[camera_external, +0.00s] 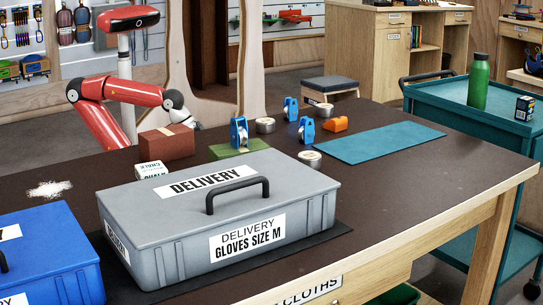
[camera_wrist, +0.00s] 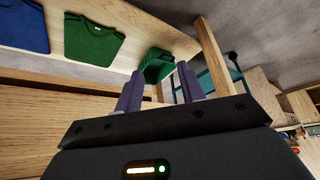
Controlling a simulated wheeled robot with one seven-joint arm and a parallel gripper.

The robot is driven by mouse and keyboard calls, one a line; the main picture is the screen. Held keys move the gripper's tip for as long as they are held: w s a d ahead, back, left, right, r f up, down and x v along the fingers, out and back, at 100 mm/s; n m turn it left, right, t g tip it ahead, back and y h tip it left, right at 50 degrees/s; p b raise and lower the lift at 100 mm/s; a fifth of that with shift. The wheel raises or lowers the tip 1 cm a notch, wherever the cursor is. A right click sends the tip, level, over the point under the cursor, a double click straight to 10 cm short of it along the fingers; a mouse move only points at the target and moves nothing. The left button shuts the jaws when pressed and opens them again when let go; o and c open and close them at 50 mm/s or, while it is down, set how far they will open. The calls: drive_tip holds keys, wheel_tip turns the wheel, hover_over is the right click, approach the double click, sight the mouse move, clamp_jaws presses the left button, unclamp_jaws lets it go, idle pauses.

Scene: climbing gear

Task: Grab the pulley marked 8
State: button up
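Three blue pulleys are on the dark table in the external view. No pulley shows in the wrist view.
A large grey delivery case (camera_external: 140,230) and a blue case (camera_external: 50,262) fill the front. Round tins (camera_external: 265,125), an orange piece (camera_external: 335,124) and a chalk box (camera_external: 151,170) are near the pulleys. A flat teal mat (camera_external: 380,144) is clear at right.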

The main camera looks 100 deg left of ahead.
drive_tip(key=w+a+r+n+y+p, duration=0.1)
drive_tip(key=w+a+r+n, duration=0.3)
drive_tip(key=w+r, duration=0.45)
drive_tip(key=w+a+r+n+y+p, duration=0.1)
drive_tip(key=w+a+r+n, duration=0.4)
drive_tip(key=r, duration=0.6)
wheel_tip(320, 180, up, 4)
drive_tip(key=g+y+p, duration=0.1)
drive_tip(key=g+p, duration=0.1)
drive_tip(key=p, duration=0.1)
hover_over(302, 126)
drive_tip(key=s, duration=0.2)
drive_tip(key=shift+w+d+f, duration=0.15)
drive_tip(key=shift+d, duration=0.25)
drive_tip(key=shift+w+d+f, duration=0.15)
drive_tip(key=shift+d+f, duration=0.05)
drive_tip(key=shift+f, duration=0.35)
drive_tip(key=shift+w+d+f, duration=0.1)
drive_tip(key=shift+d+f, duration=0.05)
drive_tip(key=shift+f, duration=0.4)
drive_tip(key=x, duration=0.2)
drive_tip(key=b+x, duration=0.1)
drive_tip(key=x, duration=0.2)
drive_tip(key=shift+a+f, duration=0.35)
drive_tip(key=c, duration=0.8)
